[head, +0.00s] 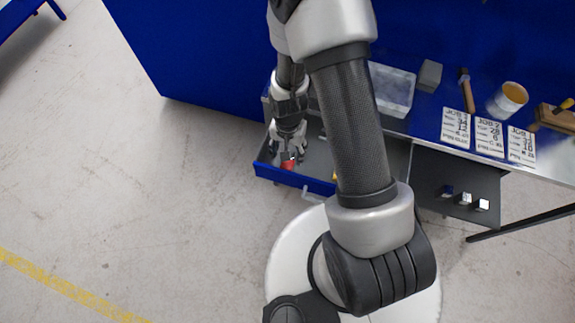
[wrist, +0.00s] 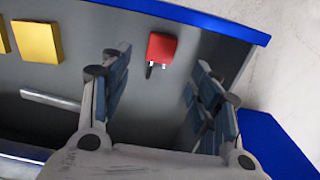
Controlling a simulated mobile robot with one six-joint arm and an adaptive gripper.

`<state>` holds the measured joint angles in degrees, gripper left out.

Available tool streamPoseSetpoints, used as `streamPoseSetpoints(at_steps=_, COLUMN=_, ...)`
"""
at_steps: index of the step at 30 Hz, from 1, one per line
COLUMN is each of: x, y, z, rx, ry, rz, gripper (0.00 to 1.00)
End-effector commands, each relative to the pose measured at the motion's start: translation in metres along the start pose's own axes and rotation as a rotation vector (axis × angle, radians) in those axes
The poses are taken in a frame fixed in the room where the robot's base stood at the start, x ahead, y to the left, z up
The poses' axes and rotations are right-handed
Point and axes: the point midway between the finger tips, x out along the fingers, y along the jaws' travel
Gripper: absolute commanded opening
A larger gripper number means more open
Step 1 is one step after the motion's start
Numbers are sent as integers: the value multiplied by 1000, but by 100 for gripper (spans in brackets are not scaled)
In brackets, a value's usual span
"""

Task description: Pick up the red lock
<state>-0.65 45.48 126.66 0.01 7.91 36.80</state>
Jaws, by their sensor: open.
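The red lock (wrist: 162,47) lies on the grey floor of an open blue-edged drawer (wrist: 205,18), near the drawer's wall. In the head view the red lock (head: 289,164) shows just below my gripper (head: 290,152). In the wrist view my gripper (wrist: 160,90) is open, with its two fingers apart and nothing between them. The lock appears beyond the fingertips, in line with the gap between them. A small dark part and a light shackle end show at the lock's lower edge. I cannot tell the exact height of the fingers above the lock.
Yellow blocks (wrist: 37,42) and a light metal bar (wrist: 52,100) lie in the same drawer. The bench above holds a clear bin (head: 392,88), a grey block (head: 429,75), a hammer (head: 466,90) and job cards (head: 456,127).

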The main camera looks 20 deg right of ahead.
Motion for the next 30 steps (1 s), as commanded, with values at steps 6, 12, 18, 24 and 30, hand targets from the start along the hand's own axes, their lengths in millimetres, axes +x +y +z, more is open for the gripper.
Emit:
streamPoseSetpoints(at_steps=6, x=13, y=0, z=0, rx=0, ry=1, rz=-1, gripper=57)
streamPoseSetpoints(at_steps=12, x=37, y=0, z=5, rx=-1, ry=-1, rz=1, gripper=57)
streamPoseSetpoints(at_steps=18, x=62, y=0, z=6, rx=0, ry=0, rz=0, gripper=57)
streamPoseSetpoints(at_steps=24, x=61, y=0, z=6, rx=0, ry=1, rz=-1, gripper=57)
streamPoseSetpoints(at_steps=30, x=61, y=0, z=6, rx=0, ry=1, rz=0, gripper=45)
